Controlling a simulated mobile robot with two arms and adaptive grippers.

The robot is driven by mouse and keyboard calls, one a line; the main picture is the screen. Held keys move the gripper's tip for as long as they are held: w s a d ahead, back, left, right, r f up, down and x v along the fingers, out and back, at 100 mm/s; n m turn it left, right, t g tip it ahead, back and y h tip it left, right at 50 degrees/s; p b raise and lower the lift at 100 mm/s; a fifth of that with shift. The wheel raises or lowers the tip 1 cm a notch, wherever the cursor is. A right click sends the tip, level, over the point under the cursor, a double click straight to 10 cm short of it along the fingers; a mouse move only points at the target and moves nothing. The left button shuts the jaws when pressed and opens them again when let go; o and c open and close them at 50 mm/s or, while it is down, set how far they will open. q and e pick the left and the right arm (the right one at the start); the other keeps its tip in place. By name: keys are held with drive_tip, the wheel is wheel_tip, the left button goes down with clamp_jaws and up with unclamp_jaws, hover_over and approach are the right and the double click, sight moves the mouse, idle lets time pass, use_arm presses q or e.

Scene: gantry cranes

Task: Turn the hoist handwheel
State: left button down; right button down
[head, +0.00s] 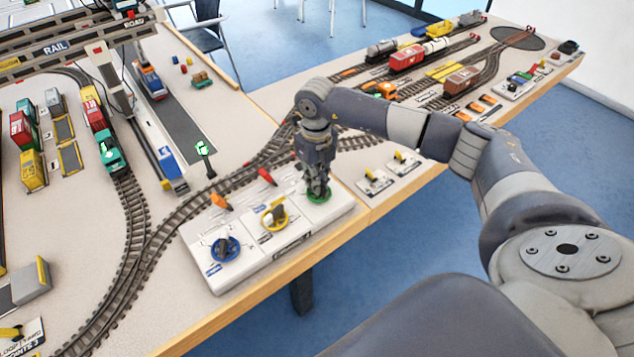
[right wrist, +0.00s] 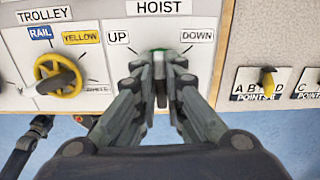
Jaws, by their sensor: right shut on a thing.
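The hoist handwheel (head: 320,196) is green and sits at the right end of the white control panel (head: 310,233). My right gripper (head: 315,178) reaches down onto it from above and is shut on it. In the right wrist view the fingers (right wrist: 160,80) close around the wheel's grip below the HOIST label (right wrist: 162,7), between the UP (right wrist: 118,37) and DOWN (right wrist: 197,35) labels. The fingers hide most of the wheel, so its angle cannot be read. My left gripper is in neither view.
The yellow trolley handwheel (head: 274,216) and a blue handwheel (head: 225,248) are left of the hoist wheel. An orange lever (head: 221,201) and a red lever (head: 267,176) stand behind them. Small yellow point levers (head: 374,176) are to the right. Tracks run behind the panel.

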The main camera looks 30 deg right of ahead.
drive_tip(key=n+b, duration=0.1)
drive_tip(key=n, duration=0.1)
drive_tip(key=n+b, duration=0.2)
drive_tip(key=n, duration=0.1)
drive_tip(key=shift+a+n, duration=0.2)
drive_tip(key=shift+n, duration=0.1)
drive_tip(key=shift+s+a+n+b, duration=0.1)
drive_tip(key=shift+n+b, duration=0.75)
drive_tip(key=shift+n, duration=1.05)
drive_tip(key=shift+r, duration=0.1)
drive_tip(key=c, duration=1.7)
unclamp_jaws()
drive_tip(key=shift+r, duration=0.15)
wheel_tip(320, 180, up, 12)
drive_tip(key=shift+f, duration=0.2)
